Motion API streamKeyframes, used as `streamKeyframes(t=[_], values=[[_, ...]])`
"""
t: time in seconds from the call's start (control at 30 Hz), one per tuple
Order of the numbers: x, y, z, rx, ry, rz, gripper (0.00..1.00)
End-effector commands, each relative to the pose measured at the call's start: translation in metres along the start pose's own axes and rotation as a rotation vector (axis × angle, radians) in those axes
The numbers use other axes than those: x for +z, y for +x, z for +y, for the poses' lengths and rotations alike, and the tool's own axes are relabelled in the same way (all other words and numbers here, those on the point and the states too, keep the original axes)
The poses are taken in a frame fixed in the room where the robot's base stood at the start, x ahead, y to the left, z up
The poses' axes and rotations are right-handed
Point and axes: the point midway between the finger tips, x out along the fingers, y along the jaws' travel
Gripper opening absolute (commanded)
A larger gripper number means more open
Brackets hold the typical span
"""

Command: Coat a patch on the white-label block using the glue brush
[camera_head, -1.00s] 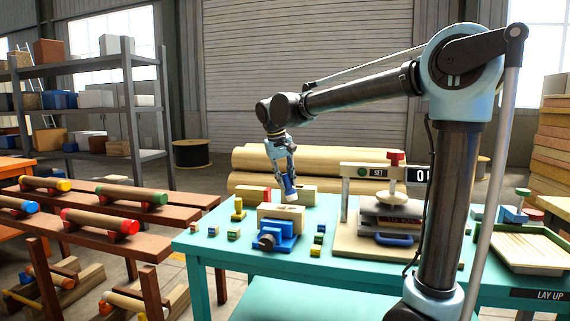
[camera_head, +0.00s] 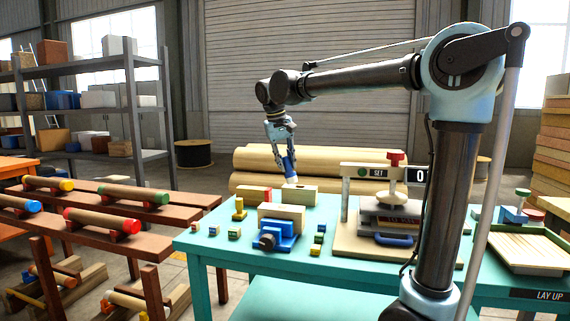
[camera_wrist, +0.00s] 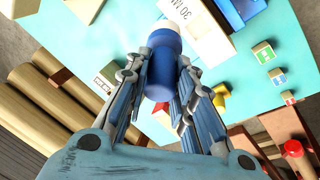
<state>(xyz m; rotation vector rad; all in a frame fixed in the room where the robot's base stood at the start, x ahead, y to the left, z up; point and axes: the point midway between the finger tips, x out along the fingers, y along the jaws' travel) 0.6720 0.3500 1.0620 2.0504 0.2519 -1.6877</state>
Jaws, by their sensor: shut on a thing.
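My gripper (camera_head: 283,150) is shut on the glue brush (camera_head: 289,165), which has a blue body and a pale tip pointing down. In the wrist view the brush (camera_wrist: 162,65) sits between the fingers, its white end overlapping the edge of a pale block marked "30 MM" (camera_wrist: 197,28). A pale block (camera_head: 282,212) sits in a blue vise (camera_head: 276,236) on the teal table. The brush is above and behind it in the head view; contact with any block cannot be told. I cannot make out which block bears the white label.
Behind the vise lie a red-ended block (camera_head: 253,193) and another pale block (camera_head: 297,195). A yellow stand (camera_head: 239,210) and several small coloured cubes are around the vise. A press (camera_head: 385,215) stands to the right, and a tray (camera_head: 530,250) beyond it.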

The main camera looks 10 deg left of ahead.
Motion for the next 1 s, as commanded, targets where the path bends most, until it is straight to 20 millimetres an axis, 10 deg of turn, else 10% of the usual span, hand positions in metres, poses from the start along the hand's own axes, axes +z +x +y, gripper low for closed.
streamKeyframes(t=[1.0], values=[[0.012, 0.0, -0.024, 0.048, -0.021, 0.069, 0.0]])
